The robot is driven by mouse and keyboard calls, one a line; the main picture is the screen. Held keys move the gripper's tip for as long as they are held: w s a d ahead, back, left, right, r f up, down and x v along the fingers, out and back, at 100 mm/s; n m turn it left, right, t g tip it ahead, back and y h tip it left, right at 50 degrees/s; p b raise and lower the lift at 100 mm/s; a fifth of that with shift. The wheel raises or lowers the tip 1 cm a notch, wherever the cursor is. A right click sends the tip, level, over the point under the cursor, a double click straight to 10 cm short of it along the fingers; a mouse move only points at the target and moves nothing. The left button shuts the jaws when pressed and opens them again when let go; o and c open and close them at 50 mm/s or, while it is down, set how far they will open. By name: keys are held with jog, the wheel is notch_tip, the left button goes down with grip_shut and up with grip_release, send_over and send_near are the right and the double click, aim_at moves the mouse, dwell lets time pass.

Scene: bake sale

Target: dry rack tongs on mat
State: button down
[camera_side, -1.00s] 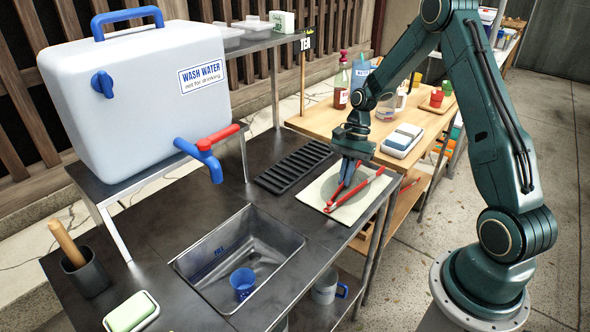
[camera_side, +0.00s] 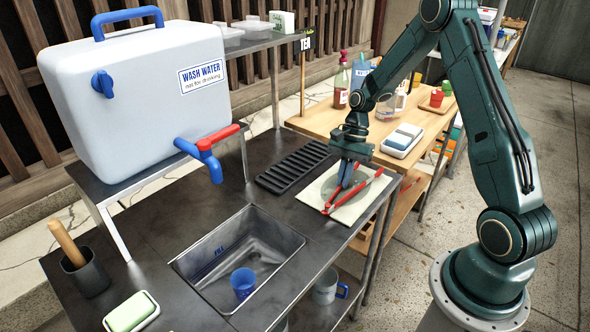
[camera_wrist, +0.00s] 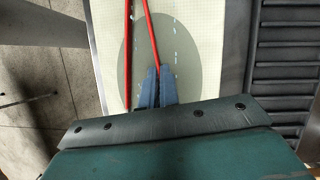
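The red tongs (camera_side: 367,183) are over a cream mat (camera_side: 318,195) with a grey-green oval patch, at the right end of the metal counter. In the wrist view, the two red arms of the tongs (camera_wrist: 129,50) run side by side and spread apart toward my gripper. My gripper (camera_side: 343,184) points down at the tongs. Its blue fingertips (camera_wrist: 155,72) are close together, with one tongs arm running between them. The gripper looks shut on that arm. Whether the tongs touch the mat is hard to tell.
A black slatted rack (camera_side: 293,167) lies beside the mat. A sink (camera_side: 214,244) with a blue cup (camera_side: 243,282) is nearer the camera. A white water tank (camera_side: 140,95) with a red-handled tap (camera_side: 207,150) stands at left. A wooden table (camera_side: 413,124) with bottles is behind.

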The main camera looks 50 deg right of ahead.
jog(key=d, duration=0.5)
jog(key=shift+a, duration=4.45)
jog(key=shift+d, duration=4.4)
jog(key=shift+a, duration=4.4)
jog(key=shift+a+r, duration=0.1)
jog(key=shift+r, duration=0.05)
notch_tip(320, 180, up, 8)
